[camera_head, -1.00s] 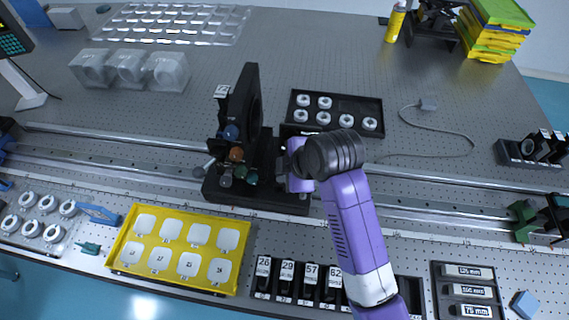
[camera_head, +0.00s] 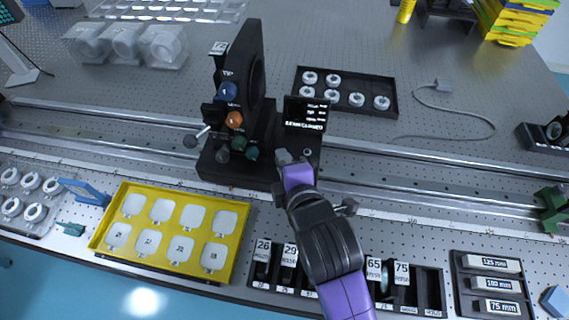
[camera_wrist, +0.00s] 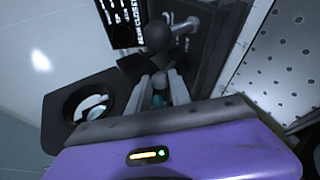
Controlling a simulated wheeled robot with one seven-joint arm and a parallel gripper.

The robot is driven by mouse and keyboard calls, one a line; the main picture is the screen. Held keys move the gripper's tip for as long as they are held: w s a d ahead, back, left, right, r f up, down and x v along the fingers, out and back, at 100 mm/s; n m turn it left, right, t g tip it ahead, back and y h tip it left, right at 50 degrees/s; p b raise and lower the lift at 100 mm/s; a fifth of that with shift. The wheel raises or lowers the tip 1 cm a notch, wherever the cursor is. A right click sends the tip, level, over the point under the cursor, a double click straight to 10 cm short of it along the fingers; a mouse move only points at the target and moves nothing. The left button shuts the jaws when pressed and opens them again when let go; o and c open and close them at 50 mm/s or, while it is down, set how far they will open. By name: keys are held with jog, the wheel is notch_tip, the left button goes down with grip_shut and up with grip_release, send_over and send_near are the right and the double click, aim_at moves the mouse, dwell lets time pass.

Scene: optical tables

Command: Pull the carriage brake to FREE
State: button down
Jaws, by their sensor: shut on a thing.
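The black carriage (camera_head: 228,172) sits across the rails, with a tall upright plate, a ring opening and several coloured knobs at its left. My gripper (camera_head: 285,157) is at the carriage's right part, below a small black sign with white text (camera_head: 305,113). In the wrist view my fingers (camera_wrist: 161,84) are closed around a dark part below a round dark knob (camera_wrist: 157,35), which I take for the brake lever. In the head view the gripped part is mostly hidden by my gripper. The sign's text is too small to read surely.
Behind the carriage is a black tray of white rings (camera_head: 345,108). In front are a yellow tray (camera_head: 100,243) of pale pieces and a black rack of numbered holders (camera_head: 432,300).

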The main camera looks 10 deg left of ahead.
dwell(0.4)
jog(key=c, duration=1.2)
grip_release()
jog(key=shift+s, duration=0.1)
jog(key=v, duration=0.7)
jog(key=shift+s+d+r, duration=0.1)
jog(key=shift+s+r, duration=0.05)
jog(key=shift+s, duration=0.15)
